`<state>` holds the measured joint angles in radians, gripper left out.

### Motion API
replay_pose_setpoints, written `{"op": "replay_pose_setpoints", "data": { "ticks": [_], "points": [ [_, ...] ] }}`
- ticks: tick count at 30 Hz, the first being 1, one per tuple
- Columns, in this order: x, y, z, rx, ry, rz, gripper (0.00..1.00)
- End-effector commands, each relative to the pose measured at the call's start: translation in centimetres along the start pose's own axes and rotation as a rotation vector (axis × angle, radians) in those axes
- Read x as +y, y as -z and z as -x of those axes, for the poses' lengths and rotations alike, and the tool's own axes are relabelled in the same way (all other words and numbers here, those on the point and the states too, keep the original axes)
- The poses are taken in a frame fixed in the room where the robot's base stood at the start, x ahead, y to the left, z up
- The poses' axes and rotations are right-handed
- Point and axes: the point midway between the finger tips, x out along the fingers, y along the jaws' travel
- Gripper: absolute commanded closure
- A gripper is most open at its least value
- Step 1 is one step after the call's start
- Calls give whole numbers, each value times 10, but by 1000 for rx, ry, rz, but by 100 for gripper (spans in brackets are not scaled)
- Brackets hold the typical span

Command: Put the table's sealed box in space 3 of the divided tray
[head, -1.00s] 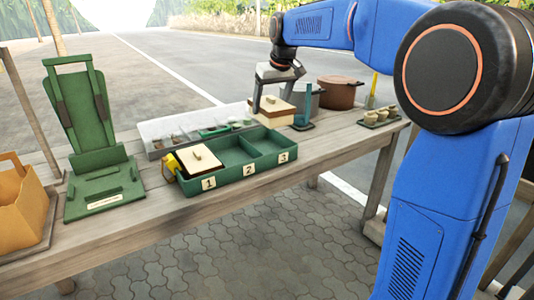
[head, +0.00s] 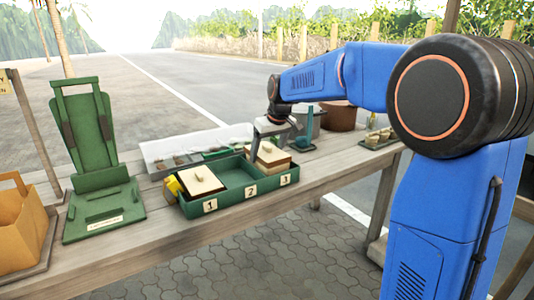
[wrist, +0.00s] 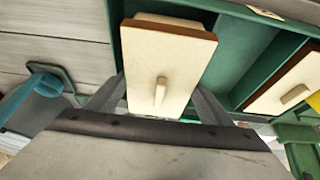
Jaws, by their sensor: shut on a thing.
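The sealed box (head: 271,153), cream-lidded with brown sides and a small lid handle, is at space 3 of the green divided tray (head: 224,205). It also shows in the wrist view (wrist: 165,60). My gripper (head: 269,143) is shut on it, with one finger on each side in the wrist view (wrist: 158,98). The box is over the compartment; I cannot tell whether it touches the floor. Labels 1, 2 and 3 run left to right on the tray's front. A similar lidded box (head: 201,180) sits in space 1. Space 2 (head: 232,174) is empty.
A pale tray of small items (head: 170,152) lies behind the divided tray. A green stand (head: 92,150) and an orange carrier (head: 20,210) are at left. A blue upright piece (head: 309,125), a brown pot (head: 338,116) and a small tray of cups (head: 378,138) are at right.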

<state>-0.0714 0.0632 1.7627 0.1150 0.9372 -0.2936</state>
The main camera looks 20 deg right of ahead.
Motion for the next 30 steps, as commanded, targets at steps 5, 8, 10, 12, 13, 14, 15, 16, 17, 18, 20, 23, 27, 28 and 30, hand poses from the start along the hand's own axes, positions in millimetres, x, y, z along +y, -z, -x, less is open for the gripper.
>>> {"op": "replay_pose_setpoints", "data": {
  "ticks": [5, 8, 10, 12, 13, 14, 15, 16, 17, 18, 20, 23, 27, 28, 30],
  "points": [
    [0, -1, -2, 1, 0, 0, 50],
    [0, -1, -2, 1, 0, 0, 50],
    [0, -1, -3, 1, 0, 0, 50],
    [0, -2, -5, 0, 0, 0, 50],
    [0, -3, -6, 0, 0, 0, 50],
    [0, -3, -6, 0, 0, 0, 50],
    [0, -3, -7, 0, 0, 0, 50],
    [0, -4, -8, 0, 0, 0, 50],
    [0, -4, -8, 0, 0, 0, 50],
    [0, -4, -10, 0, 0, 0, 50],
    [0, -5, -11, -1, 0, 0, 50],
    [0, -6, -14, -2, 0, 0, 50],
    [0, -7, -16, -6, 1, 0, 18],
    [0, -8, -16, -6, 1, 0, 18],
    [0, -8, -17, -8, 1, 0, 18]
  ]
}}
